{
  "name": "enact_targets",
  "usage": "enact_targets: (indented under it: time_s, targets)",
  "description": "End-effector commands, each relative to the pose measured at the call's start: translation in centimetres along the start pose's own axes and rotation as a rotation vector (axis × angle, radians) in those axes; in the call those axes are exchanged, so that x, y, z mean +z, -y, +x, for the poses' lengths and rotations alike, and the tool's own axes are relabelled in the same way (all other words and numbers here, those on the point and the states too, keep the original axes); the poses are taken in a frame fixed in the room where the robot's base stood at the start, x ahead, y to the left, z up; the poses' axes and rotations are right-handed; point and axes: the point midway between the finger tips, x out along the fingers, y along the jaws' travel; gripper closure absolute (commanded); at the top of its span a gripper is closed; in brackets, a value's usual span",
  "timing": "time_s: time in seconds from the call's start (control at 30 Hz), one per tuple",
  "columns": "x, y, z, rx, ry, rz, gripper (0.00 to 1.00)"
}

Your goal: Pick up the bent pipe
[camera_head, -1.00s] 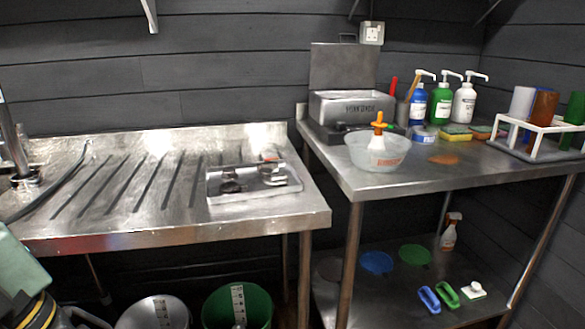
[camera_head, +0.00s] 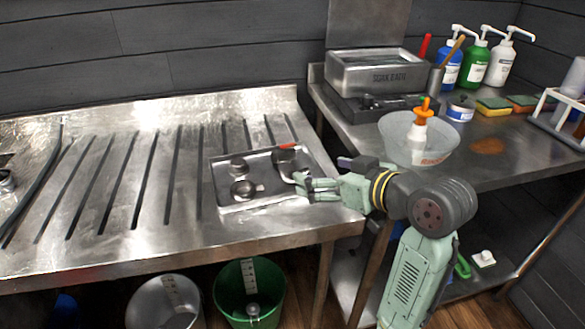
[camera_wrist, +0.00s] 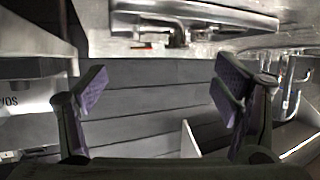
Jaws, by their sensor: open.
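A shallow metal tray (camera_head: 232,206) lies on the ribbed steel drainboard. It holds several small metal fittings, among them two dark round pieces (camera_head: 241,188) at its left. A curved silver piece with a dark end (camera_head: 288,172), by the tray's right side, looks like the bent pipe; its lower end is close to my fingers. My gripper (camera_head: 302,187) is at the tray's right edge, with its jaws apart and nothing between them. I cannot tell whether it touches the pipe. In the wrist view my open gripper (camera_wrist: 158,92) has bare wall between its fingers, and the tray (camera_wrist: 205,14) shows at the top.
The right-hand table carries a metal soak bath (camera_head: 376,74), a clear bowl (camera_head: 418,140) with an orange-topped bottle, pump bottles, sponges and a white rack (camera_head: 556,112). A green bucket (camera_head: 248,305) and a grey bucket (camera_head: 165,305) stand below.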

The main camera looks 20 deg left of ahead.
Motion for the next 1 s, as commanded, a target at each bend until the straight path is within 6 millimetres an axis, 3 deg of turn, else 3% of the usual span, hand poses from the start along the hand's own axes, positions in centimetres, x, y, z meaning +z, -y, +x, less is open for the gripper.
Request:
enact_targets:
  time_s: [0.3, 0.53, 0.8, 1.0]
  targets:
    - [0.4, 0.1, 4.3, -0.007, 0.015, 0.003, 0.17]
    - [0.1, 0.2, 6.1, -0.006, 0.014, 0.002, 0.17]
    - [-0.2, 0.5, 9.9, -0.005, 0.013, 0.003, 0.17]
    - [-0.1, 0.4, 10.4, -0.003, 0.013, 0.002, 0.17]
